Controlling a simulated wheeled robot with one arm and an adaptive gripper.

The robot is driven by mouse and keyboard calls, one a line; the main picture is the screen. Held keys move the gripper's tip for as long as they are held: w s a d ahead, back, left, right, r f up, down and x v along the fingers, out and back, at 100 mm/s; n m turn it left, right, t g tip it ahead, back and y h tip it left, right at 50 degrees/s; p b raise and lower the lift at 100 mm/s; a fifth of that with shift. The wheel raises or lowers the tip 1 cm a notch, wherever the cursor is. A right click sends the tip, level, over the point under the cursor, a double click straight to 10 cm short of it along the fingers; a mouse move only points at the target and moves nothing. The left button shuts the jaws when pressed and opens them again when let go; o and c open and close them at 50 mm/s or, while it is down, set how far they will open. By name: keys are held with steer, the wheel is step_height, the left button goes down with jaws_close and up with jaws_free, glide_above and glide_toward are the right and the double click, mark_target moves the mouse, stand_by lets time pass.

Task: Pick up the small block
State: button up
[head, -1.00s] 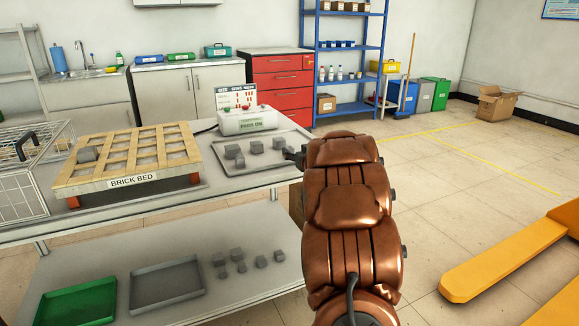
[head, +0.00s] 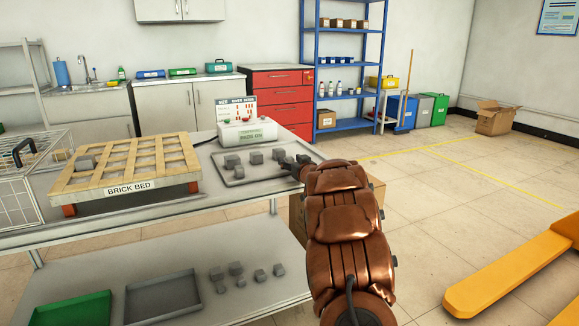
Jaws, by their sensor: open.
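Several grey blocks sit on a grey tray (head: 262,177) at the right end of the upper table. They include a larger block (head: 232,162), a block in the middle (head: 256,158), one at the back (head: 279,155), and a smaller block (head: 239,172) in front. I cannot tell which one the task means. My gripper (head: 296,166) is dark and open at the tray's right side, close to the blocks. My brown arm hides part of the gripper, and its fingertips are too small to see clearly. No block is visibly held.
A wooden brick bed (head: 132,188) stands left of the tray, with a wire basket (head: 18,197) beyond it. A white control box (head: 247,133) is behind the tray. The lower shelf holds a green tray (head: 73,310), a grey tray (head: 163,313) and several blocks. A yellow pallet jack (head: 510,272) is at right.

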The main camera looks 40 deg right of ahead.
steer(key=shift+x, duration=0.9)
jaws_close()
